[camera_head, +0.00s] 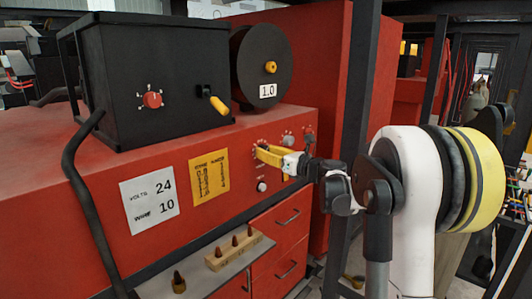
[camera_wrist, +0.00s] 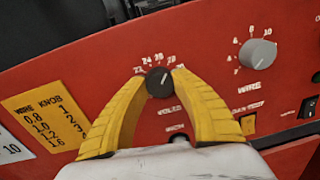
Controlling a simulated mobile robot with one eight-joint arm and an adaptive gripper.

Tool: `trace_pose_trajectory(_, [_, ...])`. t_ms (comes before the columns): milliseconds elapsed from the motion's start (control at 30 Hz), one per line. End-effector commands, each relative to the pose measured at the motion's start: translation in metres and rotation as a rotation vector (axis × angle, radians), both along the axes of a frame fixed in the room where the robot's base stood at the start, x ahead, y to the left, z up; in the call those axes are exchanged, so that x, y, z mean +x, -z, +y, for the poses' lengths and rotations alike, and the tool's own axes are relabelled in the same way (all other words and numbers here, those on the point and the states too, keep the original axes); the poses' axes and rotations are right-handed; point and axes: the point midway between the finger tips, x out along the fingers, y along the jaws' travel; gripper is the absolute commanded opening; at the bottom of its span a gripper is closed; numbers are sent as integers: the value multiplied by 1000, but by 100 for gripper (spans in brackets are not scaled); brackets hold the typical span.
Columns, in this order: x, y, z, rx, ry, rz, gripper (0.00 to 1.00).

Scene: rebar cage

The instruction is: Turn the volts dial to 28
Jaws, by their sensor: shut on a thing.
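The volts dial (camera_wrist: 159,83) is a small black knob on the red panel, ringed by white numbers in the twenties. A light mark on the knob seems to point up and to the right, but the number it meets is too small to be sure of. My gripper (camera_wrist: 161,80) has its yellow fingers on either side of the knob, shut on it. In the head view my gripper (camera_head: 268,155) reaches the panel from the right and hides the dial. A white card (camera_head: 149,200) on the panel reads VOLTS 24, WIRE 10.
A grey wire knob (camera_wrist: 257,54) sits right of the dial, with switches (camera_wrist: 308,107) farther right. A yellow wire-knob chart (camera_head: 210,176) is left of my gripper. A black box (camera_head: 150,75) and a spool (camera_head: 262,68) stand on top. A shelf (camera_head: 225,258) juts out below.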

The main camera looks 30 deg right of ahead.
Motion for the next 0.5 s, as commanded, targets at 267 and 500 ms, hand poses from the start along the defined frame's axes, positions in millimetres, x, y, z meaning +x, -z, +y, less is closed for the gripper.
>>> trace_pose_trajectory(267, [0, -1, 0, 81, -1, 29, 0])
trace_pose_trajectory(500, [0, -1, 0, 99, 0, 34, 0])
